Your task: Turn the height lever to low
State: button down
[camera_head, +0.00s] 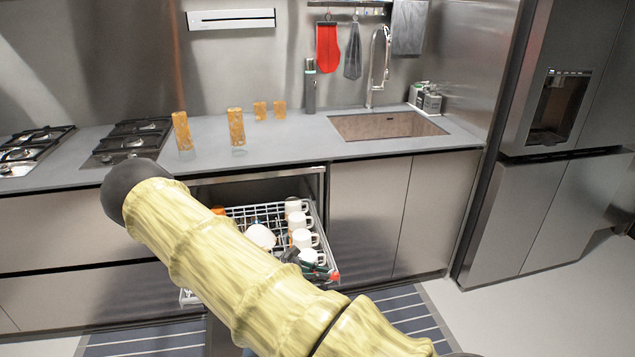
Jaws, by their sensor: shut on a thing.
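An upper dishwasher rack (241,212) is pulled out below the counter and holds white cups and bowls. A small red piece (335,277) at its front right corner looks like the height lever; its setting is too small to read. My yellow, bamboo-patterned arm crosses the view and covers the rack's front left part. Dark parts of my gripper (314,268) show just past the arm, low at the rack's right side, next to the red piece. The gripper appears shut on the lever, though the fingertips are mostly hidden.
White mugs (305,238) stand along the rack's right side, close to my gripper. An orange piece (218,210) shows at the rack's back left. Closed cabinet fronts (368,215) are to the right. A striped runner (405,312) lies on the floor in front.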

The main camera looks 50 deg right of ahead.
jog(key=c, duration=1.4)
grip_release()
jog(key=shift+f, duration=0.1)
jog(key=shift+c, duration=0.2)
jog(key=v, duration=1.2)
jog(key=shift+f, duration=0.1)
